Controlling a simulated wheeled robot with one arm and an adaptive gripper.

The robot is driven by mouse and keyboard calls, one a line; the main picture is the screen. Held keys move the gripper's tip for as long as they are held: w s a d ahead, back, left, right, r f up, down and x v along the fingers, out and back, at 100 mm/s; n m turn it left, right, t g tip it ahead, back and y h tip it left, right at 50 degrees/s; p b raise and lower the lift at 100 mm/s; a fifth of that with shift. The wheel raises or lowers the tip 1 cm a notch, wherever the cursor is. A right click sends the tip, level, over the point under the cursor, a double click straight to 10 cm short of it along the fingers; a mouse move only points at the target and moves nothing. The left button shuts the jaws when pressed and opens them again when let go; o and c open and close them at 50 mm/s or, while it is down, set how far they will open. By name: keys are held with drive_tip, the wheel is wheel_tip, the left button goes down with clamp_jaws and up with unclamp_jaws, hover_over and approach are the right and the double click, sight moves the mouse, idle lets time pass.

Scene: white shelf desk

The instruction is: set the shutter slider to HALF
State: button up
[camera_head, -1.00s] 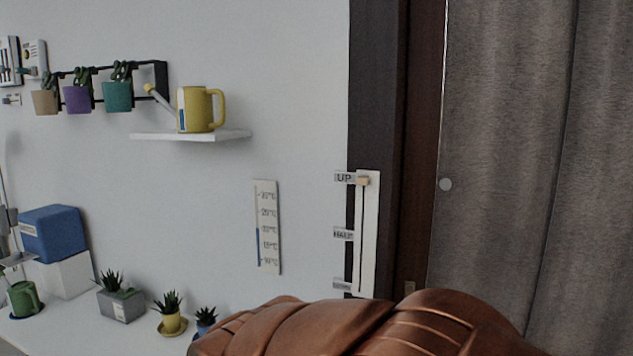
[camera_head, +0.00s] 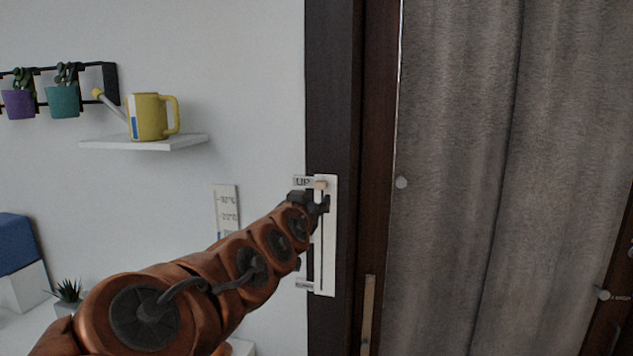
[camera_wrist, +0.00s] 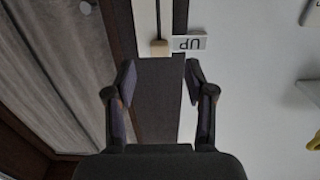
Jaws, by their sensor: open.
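In the head view my arm covers the HALF label. My gripper (camera_head: 318,198) is just below the knob in that view. In the wrist view, which is upside down, my gripper (camera_wrist: 158,72) is open and empty. The knob (camera_wrist: 159,47) shows beyond the fingertips, roughly between them, next to the UP label (camera_wrist: 188,43). No contact with the knob shows.
A grey curtain (camera_head: 480,150) hangs to the right of the frame. A wall shelf (camera_head: 140,143) with a yellow watering can (camera_head: 150,118) is at left. A thermometer strip (camera_head: 226,205) is on the wall, partly behind my arm.

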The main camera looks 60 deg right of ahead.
sight(320, 185)
drive_tip(key=shift+h, duration=0.3)
drive_tip(key=shift+r+p+x, duration=0.2)
drive_tip(key=shift+p+x, duration=0.4)
drive_tip(key=shift+x, duration=0.8)
drive_tip(key=shift+r+p+x, duration=0.25)
drive_tip(key=shift+p+x, duration=0.3)
drive_tip(key=shift+x, duration=0.85)
drive_tip(key=shift+r+p+x, duration=0.2)
drive_tip(key=shift+p+x, duration=0.4)
drive_tip(key=shift+x, duration=0.8)
drive_tip(key=shift+c, duration=0.2)
clamp_jaws()
